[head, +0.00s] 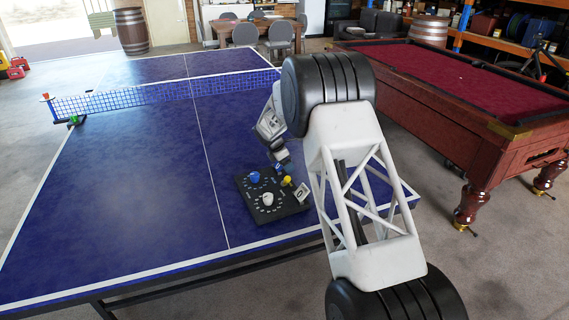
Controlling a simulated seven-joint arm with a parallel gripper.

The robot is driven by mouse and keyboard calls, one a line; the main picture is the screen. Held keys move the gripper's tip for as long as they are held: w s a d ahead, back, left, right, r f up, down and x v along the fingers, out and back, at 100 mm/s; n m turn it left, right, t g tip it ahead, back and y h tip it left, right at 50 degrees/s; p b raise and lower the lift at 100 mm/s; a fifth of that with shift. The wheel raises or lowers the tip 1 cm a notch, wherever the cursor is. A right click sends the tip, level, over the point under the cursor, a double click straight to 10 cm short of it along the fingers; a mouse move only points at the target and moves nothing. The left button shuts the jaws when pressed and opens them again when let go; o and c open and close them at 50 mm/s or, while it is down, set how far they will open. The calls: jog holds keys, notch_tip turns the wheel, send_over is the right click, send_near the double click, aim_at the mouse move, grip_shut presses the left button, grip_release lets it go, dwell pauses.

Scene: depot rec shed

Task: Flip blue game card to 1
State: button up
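A black board (243,189) with small white markings around its top lies on the blue table near its right front part. On it stand a blue piece (254,177), a yellow piece (287,181) and a white piece (267,199). A small white card (302,192) with a dark mark, perhaps a 0, stands tilted at the board's right side. I cannot make out a blue card. My gripper (285,168) is just above the board's back right part, close to the yellow piece. Its fingers are small and dark, partly hidden by my arm, so their opening is unclear.
The blue table-tennis table (130,180) has wide free room left of the board. Its net (165,93) crosses behind, with a small green object (75,120) near the net's left end. A red pool table (450,85) stands to the right. My arm covers the table's right edge.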

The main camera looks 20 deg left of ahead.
aim_at(278, 165)
jog(key=shift+f, duration=0.1)
jog(key=shift+c, duration=0.5)
jog(key=c, duration=0.8)
jog(key=shift+s+t+h, duration=0.1)
jog(key=shift+t+h, duration=0.2)
jog(key=shift+s+a+r+t+h, duration=0.2)
jog(key=shift+r+t+h, duration=0.1)
jog(key=shift+t+h, duration=0.3)
jog(key=shift+s+a+r+t+h, duration=0.2)
jog(key=shift+r+t+h, duration=0.1)
jog(key=shift+t+h, duration=0.3)
jog(key=shift+s+a+r+t+h, duration=0.1)
jog(key=shift+s+a+t+h, duration=0.1)
jog(key=shift+t+h, duration=0.4)
jog(key=shift+s+a+r+t+h, duration=0.2)
jog(key=shift+t+h, duration=0.2)
jog(key=shift+t, duration=0.35)
jog(key=shift+s+a+r+t+h, duration=0.1)
jog(key=shift+s+a+t+h, duration=0.1)
jog(key=shift+t+h, duration=0.4)
jog(key=o, duration=0.9)
